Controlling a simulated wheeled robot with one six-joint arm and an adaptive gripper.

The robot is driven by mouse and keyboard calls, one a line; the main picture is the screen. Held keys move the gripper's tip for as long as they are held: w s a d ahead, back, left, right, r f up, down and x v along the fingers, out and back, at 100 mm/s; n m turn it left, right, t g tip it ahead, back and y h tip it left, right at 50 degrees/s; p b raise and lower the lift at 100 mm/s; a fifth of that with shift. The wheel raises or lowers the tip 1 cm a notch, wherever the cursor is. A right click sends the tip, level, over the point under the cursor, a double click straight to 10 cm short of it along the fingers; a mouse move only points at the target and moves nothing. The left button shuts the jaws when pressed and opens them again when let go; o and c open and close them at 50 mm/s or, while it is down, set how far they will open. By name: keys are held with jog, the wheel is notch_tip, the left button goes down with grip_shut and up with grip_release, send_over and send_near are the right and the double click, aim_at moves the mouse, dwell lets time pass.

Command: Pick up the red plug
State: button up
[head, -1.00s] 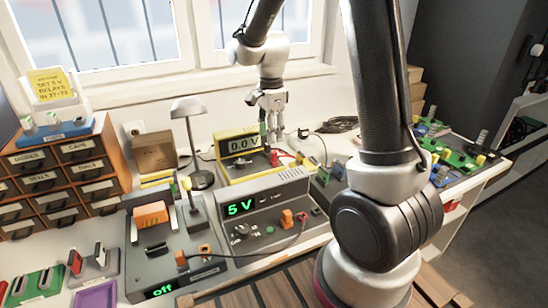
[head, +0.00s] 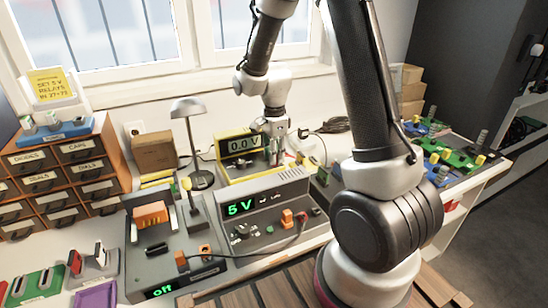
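The yellow-framed meter (head: 236,146) reads 0.0 V and stands behind the grey 5 V supply. My gripper (head: 279,153) points down at the right end of this meter, in front of its panel. A small patch of red (head: 299,157), which looks like part of the red plug, shows just right of my fingers. The rest of the plug is hidden or too small to make out. I cannot tell whether the fingers touch it or how far apart they are.
The grey supply (head: 265,200) stands in front of the meter, with a dark lead and orange plug (head: 287,217). A desk lamp (head: 190,108) stands left of the meter. A grey unit reading "off" (head: 160,268) is at front left. Green and blue boards (head: 440,150) lie at right.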

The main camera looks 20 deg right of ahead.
jog(key=shift+c, duration=1.3)
jog(key=shift+r, duration=0.1)
notch_tip(320, 180, up, 10)
jog(key=shift+f, duration=0.1)
